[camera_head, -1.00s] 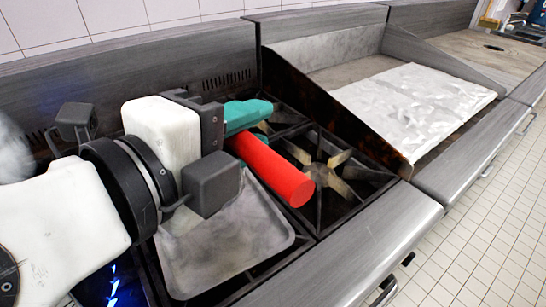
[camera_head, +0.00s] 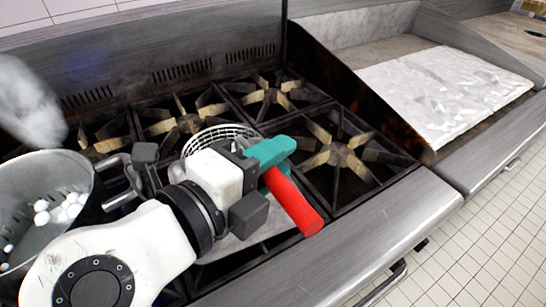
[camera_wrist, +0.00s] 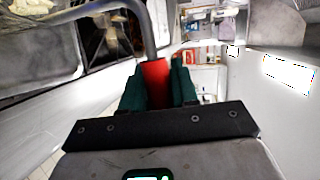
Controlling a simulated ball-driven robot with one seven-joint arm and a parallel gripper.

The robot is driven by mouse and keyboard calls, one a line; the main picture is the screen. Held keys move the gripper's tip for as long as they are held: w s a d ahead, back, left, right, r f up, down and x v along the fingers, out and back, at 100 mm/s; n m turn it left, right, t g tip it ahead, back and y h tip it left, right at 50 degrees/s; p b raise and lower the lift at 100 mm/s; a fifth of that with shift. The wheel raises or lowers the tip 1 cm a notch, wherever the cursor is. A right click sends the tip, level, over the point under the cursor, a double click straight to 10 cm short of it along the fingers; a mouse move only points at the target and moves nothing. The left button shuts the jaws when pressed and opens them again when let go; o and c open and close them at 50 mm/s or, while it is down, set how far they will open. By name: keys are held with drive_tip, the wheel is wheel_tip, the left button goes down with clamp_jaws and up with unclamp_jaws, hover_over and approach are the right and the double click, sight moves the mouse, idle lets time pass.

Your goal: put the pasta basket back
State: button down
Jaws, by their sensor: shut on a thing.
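The pasta basket's red handle (camera_head: 293,203) sticks out toward the front right from my gripper (camera_head: 268,155). The gripper's teal fingers are shut on it. A pale wire mesh rim (camera_head: 215,133), apparently the basket's, shows behind my gripper above the burners. My gripper hides most of the basket, and I cannot tell whether it touches anything below. In the wrist view the red handle (camera_wrist: 156,82) sits between the dark green fingers.
A large steaming metal pot (camera_head: 82,193) with white pieces inside stands at the left, close to my arm. A grey tray (camera_head: 245,243) lies partly hidden beneath my gripper. The burner grates (camera_head: 345,158) at the right are bare. A griddle (camera_head: 445,90) with a pale sheet lies beyond.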

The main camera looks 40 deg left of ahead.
drive_tip(key=c, duration=0.9)
unclamp_jaws()
drive_tip(key=shift+o, duration=0.2)
drive_tip(key=d+b+v, duration=0.1)
drive_tip(key=b+v, duration=0.1)
drive_tip(key=v, duration=1)
drive_tip(key=shift+a, duration=0.4)
drive_tip(key=shift+r, duration=0.1)
